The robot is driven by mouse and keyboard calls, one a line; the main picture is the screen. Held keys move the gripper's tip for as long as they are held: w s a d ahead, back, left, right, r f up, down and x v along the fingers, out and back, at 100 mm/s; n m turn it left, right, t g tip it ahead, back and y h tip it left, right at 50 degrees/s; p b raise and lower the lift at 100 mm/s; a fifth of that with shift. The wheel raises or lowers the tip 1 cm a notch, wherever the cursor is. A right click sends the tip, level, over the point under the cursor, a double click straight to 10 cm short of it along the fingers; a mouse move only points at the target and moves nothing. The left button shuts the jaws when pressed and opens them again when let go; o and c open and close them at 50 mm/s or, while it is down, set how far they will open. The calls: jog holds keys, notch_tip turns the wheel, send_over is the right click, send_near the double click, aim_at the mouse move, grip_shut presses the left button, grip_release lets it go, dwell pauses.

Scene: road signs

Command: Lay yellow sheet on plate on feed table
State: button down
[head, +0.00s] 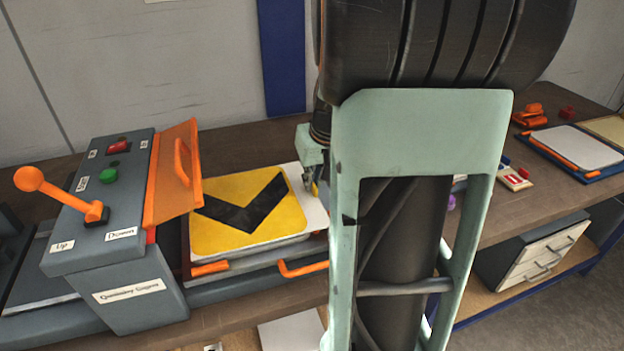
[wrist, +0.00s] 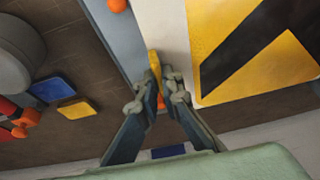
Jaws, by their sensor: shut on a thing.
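A yellow sheet with a black chevron (head: 250,213) lies flat on the pale plate (head: 312,203) of the feed table (head: 262,276), beside the grey press. The wrist view shows part of this chevron sheet (wrist: 225,35) at the right. My gripper (head: 311,184) is low over the plate, just right of the chevron sheet. In the wrist view my gripper (wrist: 157,85) is shut on a small yellow piece (wrist: 154,64), apart from the chevron sheet. I cannot tell whether this piece is a sheet seen edge-on. My arm hides the area right of the plate.
The grey press (head: 125,215) with its orange guard (head: 175,170) and lever (head: 60,195) stands left of the plate. Orange handles (head: 302,268) stick out at the front. A blue tray (head: 575,150) lies far right. Blue and yellow pieces (wrist: 77,108) lie on the bench.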

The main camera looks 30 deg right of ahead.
dwell(0.4)
jog(key=c, duration=2)
grip_release()
jog(key=shift+c, duration=0.2)
jog(key=shift+o, duration=0.7)
jog(key=shift+f, duration=0.1)
jog(key=o, duration=0.5)
jog(key=shift+r+p, duration=2.3)
jog(key=shift+r, duration=1.3)
